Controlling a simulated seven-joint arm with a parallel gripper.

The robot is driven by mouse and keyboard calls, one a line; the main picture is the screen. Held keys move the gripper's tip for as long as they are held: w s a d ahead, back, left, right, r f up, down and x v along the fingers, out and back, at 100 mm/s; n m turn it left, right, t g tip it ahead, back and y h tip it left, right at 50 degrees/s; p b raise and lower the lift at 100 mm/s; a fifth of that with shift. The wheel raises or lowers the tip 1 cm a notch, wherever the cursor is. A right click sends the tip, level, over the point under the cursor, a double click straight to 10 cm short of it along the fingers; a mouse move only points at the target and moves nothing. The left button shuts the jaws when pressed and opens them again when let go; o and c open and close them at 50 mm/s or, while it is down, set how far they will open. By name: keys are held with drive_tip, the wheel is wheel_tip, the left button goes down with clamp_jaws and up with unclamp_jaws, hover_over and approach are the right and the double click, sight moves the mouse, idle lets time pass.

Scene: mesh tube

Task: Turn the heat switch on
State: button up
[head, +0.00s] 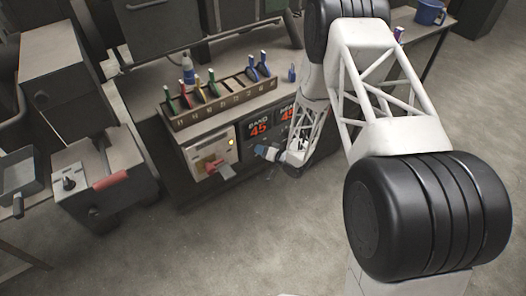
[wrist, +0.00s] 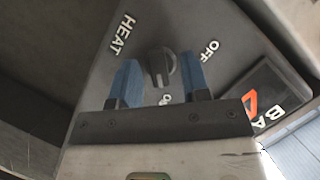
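The heat switch is a dark round knob (wrist: 162,68) with a raised grip bar, on a grey panel (wrist: 95,75) in the wrist view. White lettering "HEAT" is to its left and "OFF" to its right; another white mark below it is partly hidden. My gripper (wrist: 160,63) is open, its two blue fingers on either side of the knob in the picture, with gaps visible. I cannot tell whether the fingertips reach the knob's depth. In the head view my gripper (head: 267,153) is at the machine's front, and the knob cannot be made out there.
A red-digit display (head: 258,130) marked "BAND" is close to my gripper. To its left is a light panel (head: 210,155) with a red part. The floor (head: 230,245) in front is clear.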

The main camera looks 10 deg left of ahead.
drive_tip(key=shift+d, duration=0.1)
drive_tip(key=v, duration=0.7)
drive_tip(key=shift+s+d, duration=0.2)
drive_tip(key=shift+r, duration=0.15)
idle(0.4)
drive_tip(key=shift+r, duration=0.1)
